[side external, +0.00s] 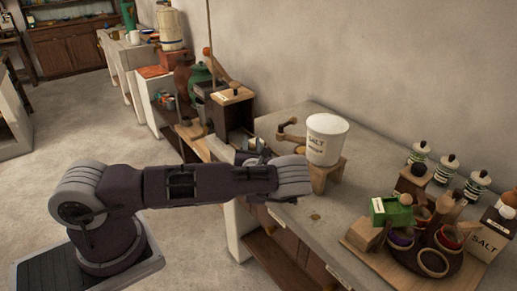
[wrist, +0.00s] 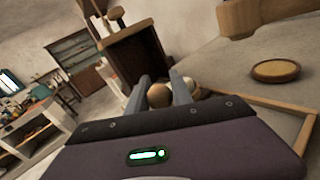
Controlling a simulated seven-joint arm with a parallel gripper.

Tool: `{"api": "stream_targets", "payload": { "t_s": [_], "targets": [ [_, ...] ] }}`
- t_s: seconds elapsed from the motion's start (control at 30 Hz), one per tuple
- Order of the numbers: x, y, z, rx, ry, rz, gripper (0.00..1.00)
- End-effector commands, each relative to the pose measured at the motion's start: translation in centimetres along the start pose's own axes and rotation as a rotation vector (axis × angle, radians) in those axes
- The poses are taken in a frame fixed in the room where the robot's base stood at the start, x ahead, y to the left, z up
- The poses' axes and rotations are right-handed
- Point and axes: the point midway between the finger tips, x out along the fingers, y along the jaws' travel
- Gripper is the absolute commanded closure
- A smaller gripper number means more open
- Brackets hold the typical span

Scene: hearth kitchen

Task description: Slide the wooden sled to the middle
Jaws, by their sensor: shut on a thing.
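My gripper (wrist: 163,88) is shut on a round wooden knob (wrist: 159,96), which shows between its two fingers in the wrist view. A second pale rounded piece sits just right of the knob. I cannot tell whether the knob belongs to the sled. In the side external view my gripper (side external: 257,158) is at the near edge of the grey counter, its fingers mostly hidden by my wrist. A low wooden stand (side external: 330,176), possibly the sled, is under a white salt bucket (side external: 327,139), right of my wrist.
A wooden box mill (side external: 232,108) with a crank stands behind my gripper; its dark box (wrist: 137,62) is close ahead in the wrist view. A round yellowish disc (wrist: 275,71) lies on the counter. A wooden board (side external: 352,242) with rings and a green box (side external: 391,211) is at right.

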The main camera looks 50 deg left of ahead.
Motion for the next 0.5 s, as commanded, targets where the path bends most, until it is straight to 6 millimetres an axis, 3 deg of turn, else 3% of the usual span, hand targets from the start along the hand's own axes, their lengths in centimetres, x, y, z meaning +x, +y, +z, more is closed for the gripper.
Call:
{"api": "stream_targets", "payload": {
  "t_s": [0.23,0.27,0.3,0.37,0.5],
  "targets": [
    [0.03,-0.04,0.11,-0.001,-0.003,-0.001,1.0],
    [0.02,-0.04,0.11,-0.001,-0.003,-0.001,0.69],
    [0.02,-0.04,0.1,-0.001,-0.002,-0.001,0.61],
    [0.01,-0.04,0.09,-0.001,-0.002,0.0,0.52],
    [-0.01,-0.03,0.06,0.0,-0.001,0.0,0.52]
  ]
}}
